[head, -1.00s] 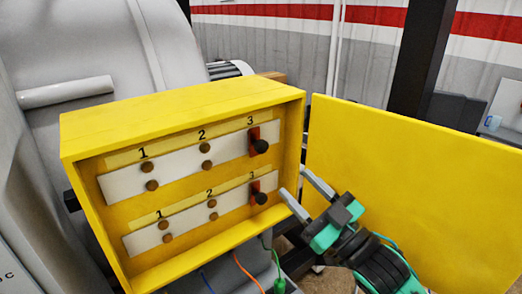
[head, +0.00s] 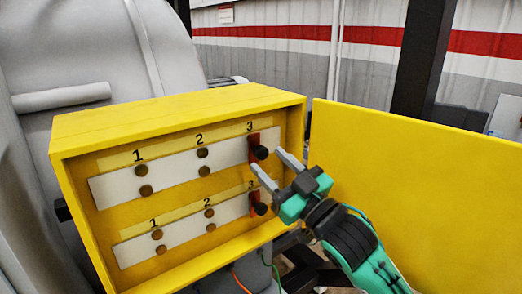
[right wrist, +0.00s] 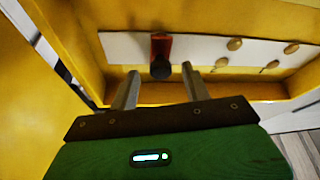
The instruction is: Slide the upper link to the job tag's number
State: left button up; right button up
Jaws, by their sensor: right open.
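The upper link (head: 254,149) is a red-brown piece with a black knob, at position 3 of the upper white strip (head: 172,172). The lower link (head: 253,203) is also at 3, on the lower strip. My right gripper (head: 267,159) is open, its fingertips just in front of the upper knob. In the right wrist view, which looks upside down, a red link (right wrist: 161,45) has its black knob (right wrist: 161,68) between the two fingertips; I cannot tell if they touch it. I see no readable job tag. My left gripper is out of view.
The yellow box (head: 180,108) is open at the front, with brass studs at each number on both strips. Its yellow door (head: 420,190) stands open to the right, close beside my right arm. Orange and green cables hang below the box.

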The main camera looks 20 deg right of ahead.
aim_at(265, 158)
jog(key=shift+p+x, duration=0.55)
jog(key=shift+x, duration=1.45)
grip_shut()
jog(key=shift+a+f, duration=0.1)
